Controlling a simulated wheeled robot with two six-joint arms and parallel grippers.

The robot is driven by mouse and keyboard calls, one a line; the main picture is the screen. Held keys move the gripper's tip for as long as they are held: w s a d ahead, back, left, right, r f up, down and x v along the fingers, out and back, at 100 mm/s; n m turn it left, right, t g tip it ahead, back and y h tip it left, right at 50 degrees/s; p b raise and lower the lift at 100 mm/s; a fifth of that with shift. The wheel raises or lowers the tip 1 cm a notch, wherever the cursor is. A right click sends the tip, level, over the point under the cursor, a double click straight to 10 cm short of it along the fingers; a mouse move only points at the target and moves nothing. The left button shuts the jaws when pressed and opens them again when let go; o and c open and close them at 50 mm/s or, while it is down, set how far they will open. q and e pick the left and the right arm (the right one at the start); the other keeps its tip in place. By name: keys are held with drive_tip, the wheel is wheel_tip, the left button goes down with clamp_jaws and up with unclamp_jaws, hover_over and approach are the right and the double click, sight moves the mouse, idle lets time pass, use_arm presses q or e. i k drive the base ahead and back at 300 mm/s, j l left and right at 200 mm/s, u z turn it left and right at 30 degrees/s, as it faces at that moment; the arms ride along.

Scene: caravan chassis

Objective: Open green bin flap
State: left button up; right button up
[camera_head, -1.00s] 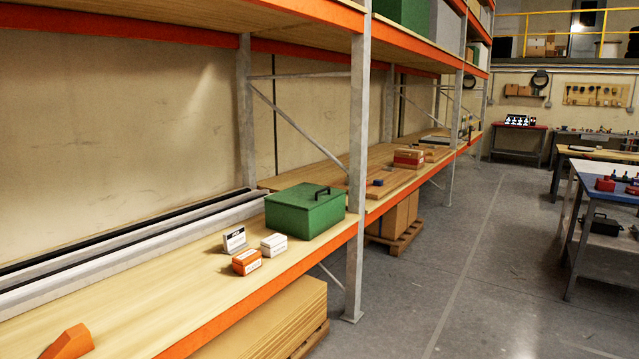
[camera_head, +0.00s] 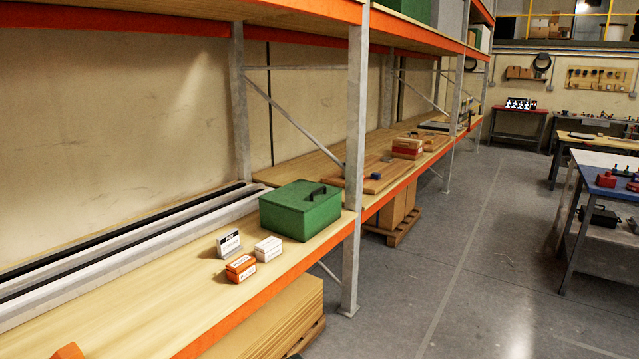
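A green box (camera_head: 300,209) with a dark handle on its lid stands on the wooden shelf, left of the grey rack post. Its lid looks shut. I cannot tell whether it is the green bin of the task, and no flap can be made out. Another green container (camera_head: 406,10) is cut off by the top edge, on the upper shelf. Neither of my grippers is in view.
A small sign (camera_head: 229,243), an orange-and-white box (camera_head: 240,268) and a white box (camera_head: 268,249) stand on the shelf (camera_head: 150,290). The grey post (camera_head: 354,160) rises at the shelf's front. The floor aisle (camera_head: 470,250) is clear. A blue-topped table (camera_head: 606,190) stands right.

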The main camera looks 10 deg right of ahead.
sight(301, 196)
drive_tip(key=i+l, duration=0.25)
drive_tip(key=i, duration=0.2)
drive_tip(key=i+l, duration=0.2)
drive_tip(key=i, duration=0.2)
drive_tip(key=i+l, duration=0.25)
drive_tip(key=i, duration=0.2)
drive_tip(key=i+l, duration=0.25)
drive_tip(key=i, duration=0.15)
